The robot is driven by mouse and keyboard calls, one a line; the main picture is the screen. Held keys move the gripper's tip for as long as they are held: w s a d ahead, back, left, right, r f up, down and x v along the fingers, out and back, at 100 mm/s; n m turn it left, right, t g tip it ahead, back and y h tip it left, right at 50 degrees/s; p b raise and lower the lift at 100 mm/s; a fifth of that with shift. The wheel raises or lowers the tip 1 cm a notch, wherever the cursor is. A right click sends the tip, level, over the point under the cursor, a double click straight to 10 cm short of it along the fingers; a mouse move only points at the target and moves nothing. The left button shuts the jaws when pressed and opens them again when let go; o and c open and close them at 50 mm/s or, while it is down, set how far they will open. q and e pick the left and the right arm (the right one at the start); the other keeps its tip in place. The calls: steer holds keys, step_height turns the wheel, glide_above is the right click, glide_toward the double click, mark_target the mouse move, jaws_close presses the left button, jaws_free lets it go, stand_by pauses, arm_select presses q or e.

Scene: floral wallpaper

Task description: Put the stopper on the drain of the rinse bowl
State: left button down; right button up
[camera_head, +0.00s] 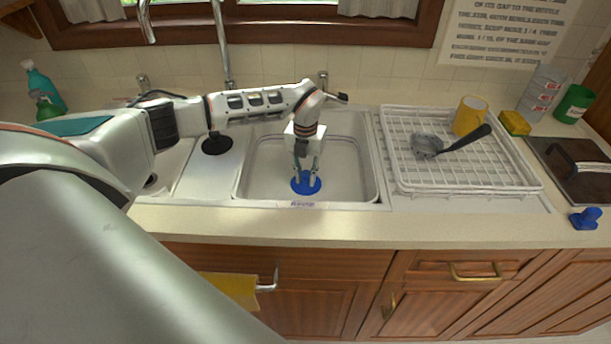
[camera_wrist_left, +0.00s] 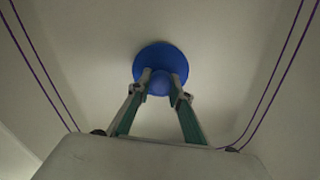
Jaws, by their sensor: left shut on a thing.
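The blue round stopper (camera_head: 297,187) is in the rinse bowl (camera_head: 262,184), the pale tub set in the right sink. My left gripper (camera_head: 305,177) is shut on the stopper's knob from above. In the left wrist view the stopper (camera_wrist_left: 160,52) shows as a blue disc with a round knob, and the fingertips of my left gripper (camera_wrist_left: 160,82) press on both sides of the knob. The drain is not visible. I cannot tell whether the stopper rests on the bowl's floor. My right gripper is not in view.
A white dish rack (camera_head: 462,190) with a yellow mug (camera_head: 470,115) and a black-handled ladle (camera_head: 465,140) stands right of the sink. A black round object (camera_head: 216,144) lies left of the bowl. A blue object (camera_head: 585,218) sits at the counter's right. The tap (camera_head: 222,45) rises behind.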

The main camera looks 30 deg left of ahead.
mark_target(305, 174)
arm_select(q)
steer(key=shift+f, duration=0.15)
steer(key=c, duration=1.8)
jaws_free()
steer(key=shift+c, duration=0.2)
step_height(305, 174, up, 12)
